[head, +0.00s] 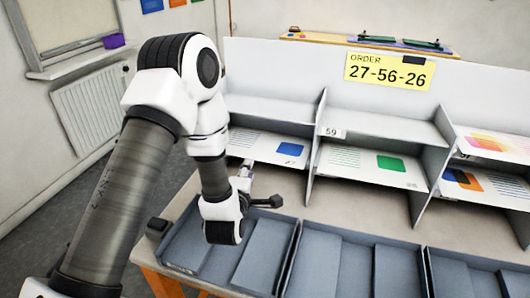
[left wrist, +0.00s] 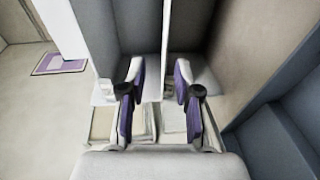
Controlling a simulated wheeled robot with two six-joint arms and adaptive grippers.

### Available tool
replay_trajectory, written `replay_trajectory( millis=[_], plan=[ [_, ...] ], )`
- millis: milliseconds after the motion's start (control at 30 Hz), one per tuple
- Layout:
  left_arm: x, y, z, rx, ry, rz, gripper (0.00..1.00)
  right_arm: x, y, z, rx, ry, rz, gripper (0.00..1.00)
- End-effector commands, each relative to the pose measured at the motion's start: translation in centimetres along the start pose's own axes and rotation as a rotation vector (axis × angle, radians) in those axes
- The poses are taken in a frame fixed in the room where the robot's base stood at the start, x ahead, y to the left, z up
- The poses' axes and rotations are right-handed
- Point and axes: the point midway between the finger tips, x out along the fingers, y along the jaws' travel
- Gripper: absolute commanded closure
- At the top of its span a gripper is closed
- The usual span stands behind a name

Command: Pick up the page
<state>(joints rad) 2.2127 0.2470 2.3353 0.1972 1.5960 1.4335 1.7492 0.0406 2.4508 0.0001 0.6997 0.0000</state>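Several printed pages lie in the shelf compartments in the head view. One with a blue square (head: 290,149) is at the left, one with a green square (head: 391,164) is in the middle, and one with orange and blue shapes (head: 462,180) is at the right. Another page with pink and yellow shapes (head: 490,142) lies above it. My left gripper (head: 258,184) is just in front of the blue-square page's compartment. In the left wrist view its fingers (left wrist: 160,85) are apart, with no page visible between them. My right gripper is out of view.
A yellow order sign (head: 388,72) reading 27-56-26 is on the shelf's back panel. Upright dividers (head: 315,150) separate the compartments. Blue-grey trays (head: 292,238) line the table's front. A radiator (head: 88,112) is on the left wall.

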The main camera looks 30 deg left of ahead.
Motion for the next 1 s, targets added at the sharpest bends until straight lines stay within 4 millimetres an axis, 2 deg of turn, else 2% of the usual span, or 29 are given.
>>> replay_trajectory(
  millis=[33, 67, 367, 467, 567, 800, 867, 900, 1000],
  plan=[
    [0.2, -1.2, 0.0, 0.000, 0.000, 0.000, 0.68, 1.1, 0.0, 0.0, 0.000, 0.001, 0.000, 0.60],
    [0.3, -1.2, 0.0, 0.000, 0.000, 0.000, 0.68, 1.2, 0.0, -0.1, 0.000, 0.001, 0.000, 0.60],
    [4.0, -0.4, -0.1, 0.000, 0.001, 0.001, 0.68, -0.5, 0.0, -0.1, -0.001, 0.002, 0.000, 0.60],
    [5.9, 0.0, -0.2, 0.000, 0.002, 0.001, 0.68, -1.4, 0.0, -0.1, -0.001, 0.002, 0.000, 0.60],
    [7.5, -0.3, -0.2, 0.001, 0.001, 0.000, 0.68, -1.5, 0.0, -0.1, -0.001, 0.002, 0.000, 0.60],
    [8.0, -0.5, -0.2, 0.001, 0.000, -0.001, 0.68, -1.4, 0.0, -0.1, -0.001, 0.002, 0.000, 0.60],
    [8.0, -0.5, -0.2, 0.001, 0.000, -0.001, 0.85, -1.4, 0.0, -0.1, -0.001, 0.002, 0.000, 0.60],
    [8.0, -0.5, -0.2, 0.001, 0.000, -0.001, 1.00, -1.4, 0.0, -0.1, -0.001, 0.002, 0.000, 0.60],
    [8.0, -0.5, -0.2, 0.001, 0.000, -0.001, 1.00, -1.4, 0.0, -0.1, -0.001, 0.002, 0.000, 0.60]
  ],
)
